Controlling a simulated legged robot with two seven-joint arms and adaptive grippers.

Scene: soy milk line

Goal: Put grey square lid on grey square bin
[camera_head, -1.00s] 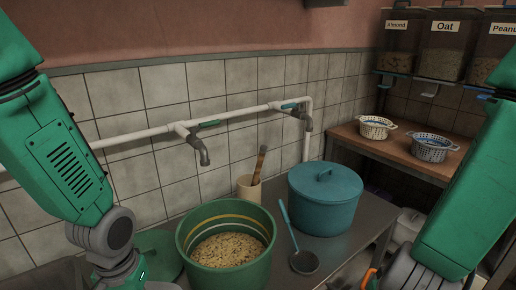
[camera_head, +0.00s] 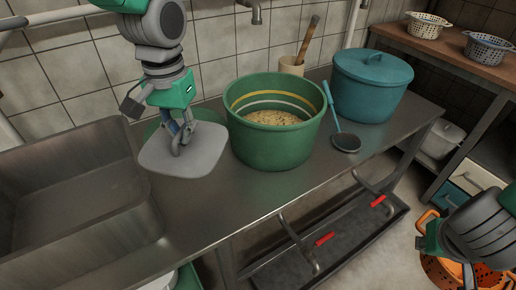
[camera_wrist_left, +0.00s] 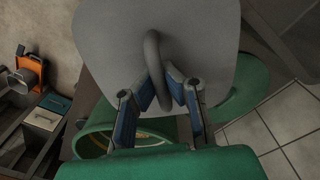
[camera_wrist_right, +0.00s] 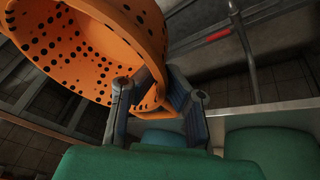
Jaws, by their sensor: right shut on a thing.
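The grey square lid (camera_head: 190,160), with rounded corners and a loop handle, is on or just above the steel table, beside the green pot. It fills the top of the left wrist view (camera_wrist_left: 205,35). My left gripper (camera_head: 180,145) is over it, its fingertips close around the handle (camera_wrist_left: 152,50). I cannot tell whether they pinch it or whether the lid is lifted. My right gripper (camera_wrist_right: 160,80) is shut on the rim of an orange perforated basket (camera_wrist_right: 85,50), low at the right of the head view. I cannot clearly identify the grey square bin.
The green pot (camera_head: 255,150) of soybeans, a blue lidded pot (camera_head: 370,95) and a ladle (camera_head: 345,142) stand right of the lid. A steel sink (camera_head: 75,180) is at left. A pale object (camera_head: 160,284) shows partly below the table. A dark green lid (camera_wrist_left: 245,90) lies beneath the grey one.

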